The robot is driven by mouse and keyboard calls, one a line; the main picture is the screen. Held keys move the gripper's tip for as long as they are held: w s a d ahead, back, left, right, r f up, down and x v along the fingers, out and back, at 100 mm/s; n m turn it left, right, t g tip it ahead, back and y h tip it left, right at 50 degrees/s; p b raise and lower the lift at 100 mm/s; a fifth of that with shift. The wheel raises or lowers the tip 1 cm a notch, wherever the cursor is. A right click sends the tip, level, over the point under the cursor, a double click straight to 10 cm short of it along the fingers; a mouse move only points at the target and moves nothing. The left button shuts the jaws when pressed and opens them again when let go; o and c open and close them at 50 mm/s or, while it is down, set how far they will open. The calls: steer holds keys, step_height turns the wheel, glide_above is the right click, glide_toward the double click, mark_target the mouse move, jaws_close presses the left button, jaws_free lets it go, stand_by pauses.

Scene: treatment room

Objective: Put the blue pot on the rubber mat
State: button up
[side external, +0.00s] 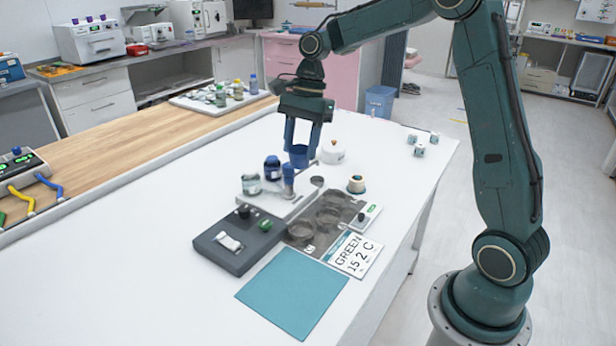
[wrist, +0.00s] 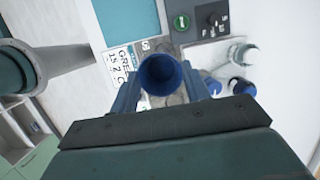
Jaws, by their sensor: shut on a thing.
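The blue pot (side external: 299,156) is a small open-topped cup held between the fingers of my gripper (side external: 302,140). In the wrist view the pot (wrist: 161,75) shows its open mouth, with the gripper's fingers (wrist: 163,92) on either side of it. The pot is above the white table, behind the cluster of jars. The teal rubber mat (side external: 292,293) lies flat and bare at the table's front, well away from the pot. Part of the mat (wrist: 126,17) also shows at the top of the wrist view.
A dark grey device (side external: 238,240), a brown tray with round dishes (side external: 325,220) and a label card (side external: 355,254) lie beside the mat. Blue-capped jars (side external: 272,168) and a white pot (side external: 332,153) stand near my gripper. The table's left front is clear.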

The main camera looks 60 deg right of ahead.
steer(key=s+a, duration=0.4)
steer(key=a, duration=0.5)
step_height(320, 180, down, 20)
steer(key=shift+f, duration=0.15)
stand_by(0.9)
steer(key=shift+f, duration=0.1)
steer(key=o, duration=0.9)
steer(key=v, duration=1.2)
steer(key=shift+r, duration=0.25)
